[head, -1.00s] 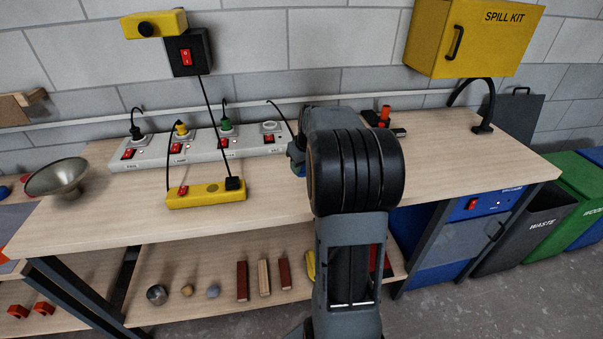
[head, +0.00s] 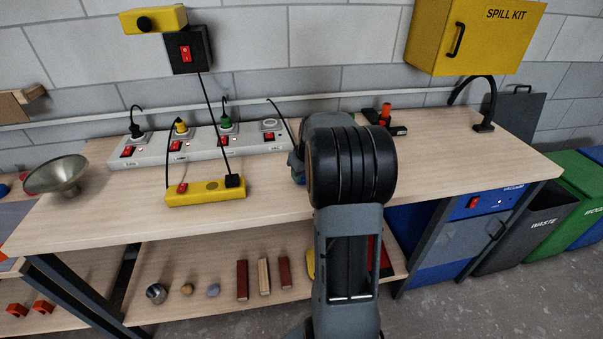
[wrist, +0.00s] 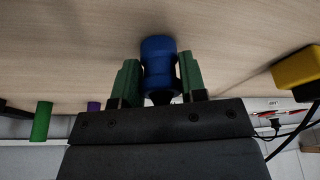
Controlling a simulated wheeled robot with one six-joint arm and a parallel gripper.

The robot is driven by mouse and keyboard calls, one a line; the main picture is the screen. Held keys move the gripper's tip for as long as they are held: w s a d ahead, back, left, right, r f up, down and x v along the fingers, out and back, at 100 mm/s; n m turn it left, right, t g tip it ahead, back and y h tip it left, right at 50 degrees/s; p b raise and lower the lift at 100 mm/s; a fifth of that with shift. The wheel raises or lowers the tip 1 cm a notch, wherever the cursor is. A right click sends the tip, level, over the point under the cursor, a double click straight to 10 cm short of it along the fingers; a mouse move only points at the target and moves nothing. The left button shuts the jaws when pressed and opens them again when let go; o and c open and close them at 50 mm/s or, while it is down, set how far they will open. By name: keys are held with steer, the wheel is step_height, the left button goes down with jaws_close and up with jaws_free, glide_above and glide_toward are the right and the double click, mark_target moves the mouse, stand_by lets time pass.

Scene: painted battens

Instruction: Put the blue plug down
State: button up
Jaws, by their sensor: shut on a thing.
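The blue plug (wrist: 158,62) shows in the wrist view, between the two green-padded fingers of my gripper (wrist: 159,78), which is shut on it. Pale wooden bench top fills the view behind the plug. I cannot tell whether the plug touches the wood. In the head view my arm hides the plug and most of the gripper, over the bench (head: 440,165) just right of the grey socket strip. The strip (head: 205,146) holds black, yellow and green plugs, and its rightmost socket has no plug in it. A black cord runs from there toward my gripper.
A yellow block (head: 206,192) with a switch lies in front of the strip, and a metal bowl (head: 57,176) stands at the left. An orange-topped item (head: 386,115) stands behind my arm. A green cylinder (wrist: 41,121) shows in the wrist view.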

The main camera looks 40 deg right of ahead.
steer(key=o, duration=1)
steer(key=shift+f, duration=0.15)
steer(key=p+v, duration=0.1)
steer(key=v, duration=1.1)
steer(key=shift+n, duration=0.3)
steer(key=s+a+f, duration=0.2)
steer(key=s+a, duration=0.2)
steer(key=a, duration=0.4)
steer(key=s+a+f, duration=0.2)
steer(key=s+a, duration=0.3)
steer(key=a, duration=0.2)
steer(key=s+a+f, duration=0.2)
steer(key=s+a, duration=0.3)
steer(key=a, duration=0.3)
steer(key=shift+a+f, duration=0.1)
steer(key=shift+a, duration=0.2)
